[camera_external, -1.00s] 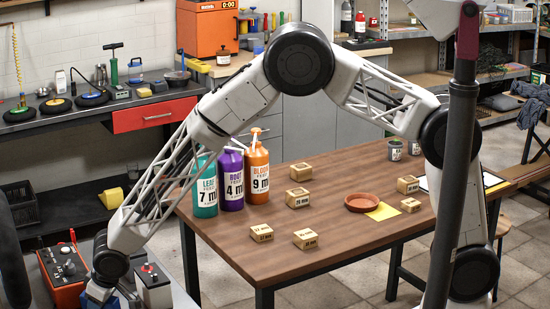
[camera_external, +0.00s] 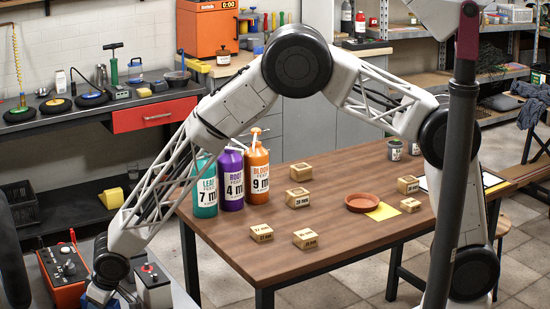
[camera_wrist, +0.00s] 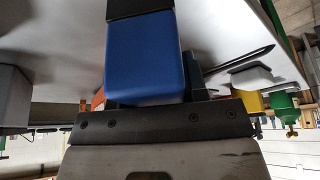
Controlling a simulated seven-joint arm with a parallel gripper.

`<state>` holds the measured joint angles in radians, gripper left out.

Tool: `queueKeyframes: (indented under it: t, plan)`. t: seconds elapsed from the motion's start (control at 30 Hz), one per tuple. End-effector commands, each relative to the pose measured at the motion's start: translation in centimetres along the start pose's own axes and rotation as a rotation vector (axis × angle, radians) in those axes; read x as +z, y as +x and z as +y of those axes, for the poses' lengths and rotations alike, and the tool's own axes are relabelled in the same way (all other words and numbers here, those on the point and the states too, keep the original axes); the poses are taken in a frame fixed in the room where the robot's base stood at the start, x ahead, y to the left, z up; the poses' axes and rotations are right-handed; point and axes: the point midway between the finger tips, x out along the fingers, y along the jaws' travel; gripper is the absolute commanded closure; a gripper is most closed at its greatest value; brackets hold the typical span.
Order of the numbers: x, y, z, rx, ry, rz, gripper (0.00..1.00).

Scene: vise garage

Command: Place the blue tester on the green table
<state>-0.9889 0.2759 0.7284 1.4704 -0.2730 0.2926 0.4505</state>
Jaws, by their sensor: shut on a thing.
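The blue tester (camera_wrist: 145,58), a blue block with a dark end, fills the upper middle of the wrist view, close against the dark bar of my gripper (camera_wrist: 147,98). My gripper is shut on it; the fingertips are largely hidden by the tester. A grey-white surface (camera_wrist: 225,25) lies right behind the tester; I cannot tell whether they touch. I cannot clearly identify a green table in either view.
An orange device (camera_external: 65,274) and a grey box with a red knob (camera_external: 153,287) stand on either side of my wrist, close to it. A brown table (camera_external: 255,265) with bottles (camera_external: 257,178), small wooden blocks and a terracotta dish (camera_external: 361,203) stands to the right.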

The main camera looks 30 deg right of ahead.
Motion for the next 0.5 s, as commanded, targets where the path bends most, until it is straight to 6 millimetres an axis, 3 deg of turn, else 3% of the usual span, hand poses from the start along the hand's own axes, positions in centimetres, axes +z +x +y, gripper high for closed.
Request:
queueKeyframes:
  t: [0.33, 0.37, 0.5]
  plan:
    - [0.16, 0.45, 0.00, 0.000, 0.000, 0.001, 0.92]
    - [0.14, 0.42, -0.01, 0.000, 0.000, 0.001, 0.55]
    - [0.15, 0.41, 0.00, 0.000, 0.000, 0.001, 0.34]
